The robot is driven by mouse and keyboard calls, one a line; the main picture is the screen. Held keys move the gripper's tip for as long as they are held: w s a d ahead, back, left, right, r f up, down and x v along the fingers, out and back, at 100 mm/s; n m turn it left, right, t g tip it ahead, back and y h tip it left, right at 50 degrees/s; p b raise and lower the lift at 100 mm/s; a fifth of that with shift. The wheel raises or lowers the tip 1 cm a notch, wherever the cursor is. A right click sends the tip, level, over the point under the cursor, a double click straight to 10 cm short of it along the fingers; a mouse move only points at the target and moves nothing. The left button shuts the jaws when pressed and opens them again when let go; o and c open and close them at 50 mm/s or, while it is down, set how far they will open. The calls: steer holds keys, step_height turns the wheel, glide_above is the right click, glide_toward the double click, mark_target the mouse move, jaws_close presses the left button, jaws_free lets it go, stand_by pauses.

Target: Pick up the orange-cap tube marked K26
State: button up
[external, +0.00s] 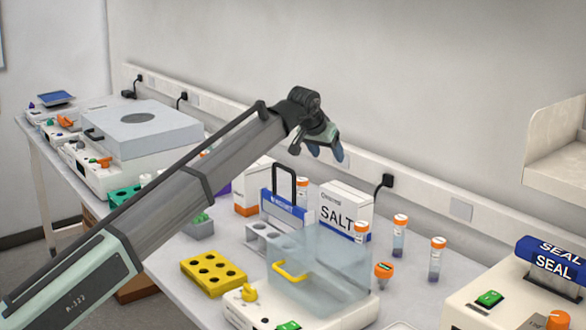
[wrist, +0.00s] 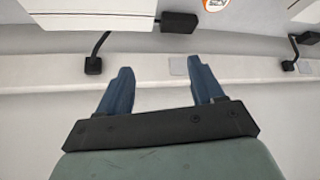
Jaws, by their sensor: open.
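Several orange-cap tubes stand on the bench. One tube (external: 399,243) is right of the salt box, another (external: 434,267) is further right, and one (external: 361,232) shows behind the clear-covered device. A lower orange cap (external: 383,270) is in front of them, and another tube (external: 302,186) is left of the salt box. I cannot read K26 on any of them. My gripper (external: 325,153) is open and empty, high above the bench near the back wall. Its fingers (wrist: 160,66) are apart in the wrist view, where a round orange-rimmed top (wrist: 215,4) is cut by the upper edge.
The salt box (external: 343,212) stands below my gripper. A clear-covered device (external: 318,265), a yellow rack (external: 212,272) and a grey rack (external: 262,238) fill the middle. A sealer (external: 520,298) is at right, and a wall shelf (external: 555,165) is above it.

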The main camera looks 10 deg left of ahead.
mark_target(399, 217)
steer(key=s+d+f+m+g, duration=0.1)
steer(key=s+d+m+g, duration=0.15)
steer(key=s+d, duration=1.6)
steer(key=shift+y, duration=0.3)
steer(key=f, duration=0.5)
steer(key=w+f, duration=0.1)
steer(key=f, duration=0.2)
steer(key=shift+w+d, duration=0.1)
steer(key=shift+d, duration=0.15)
steer(key=shift+w+x, duration=0.1)
steer(key=shift+x, duration=1.2)
steer(key=shift+w+x, duration=0.15)
steer(key=shift+x, duration=1.15)
steer(key=shift+r, duration=0.1)
steer(key=c, duration=1)
steer(key=shift+c, duration=0.2)
steer(key=shift+r, duration=0.15)
